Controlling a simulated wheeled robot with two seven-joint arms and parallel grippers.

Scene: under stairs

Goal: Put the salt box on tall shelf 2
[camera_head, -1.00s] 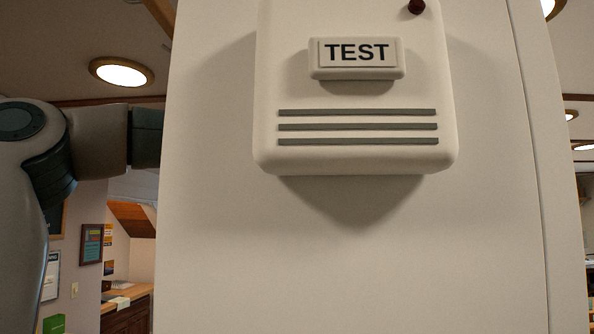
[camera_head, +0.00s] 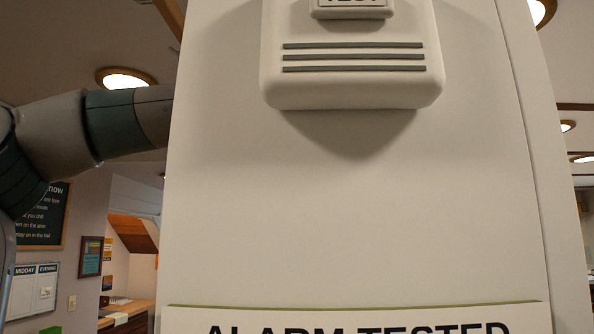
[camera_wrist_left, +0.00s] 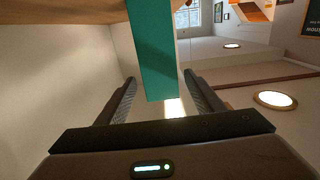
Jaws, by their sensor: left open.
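In the left wrist view, a tall teal box (camera_wrist_left: 153,45) stands out between the fingers of my left gripper (camera_wrist_left: 158,80); it looks like the salt box, but no label shows. The fingers are apart, one on each side of its near end. I cannot tell whether they touch it. A wooden board (camera_wrist_left: 65,10), perhaps a shelf, runs along the top left of this view, which appears upside down. In the head view, my left arm reaches in from the left and passes behind a white panel, which hides the gripper. My right gripper is not in view.
The large white panel (camera_head: 350,220) fills the middle of the head view, close in front. It carries an alarm unit (camera_head: 350,80) and a sign (camera_head: 360,318) cut off below. A wooden counter (camera_head: 128,312) and framed notices (camera_head: 91,257) are farther back left.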

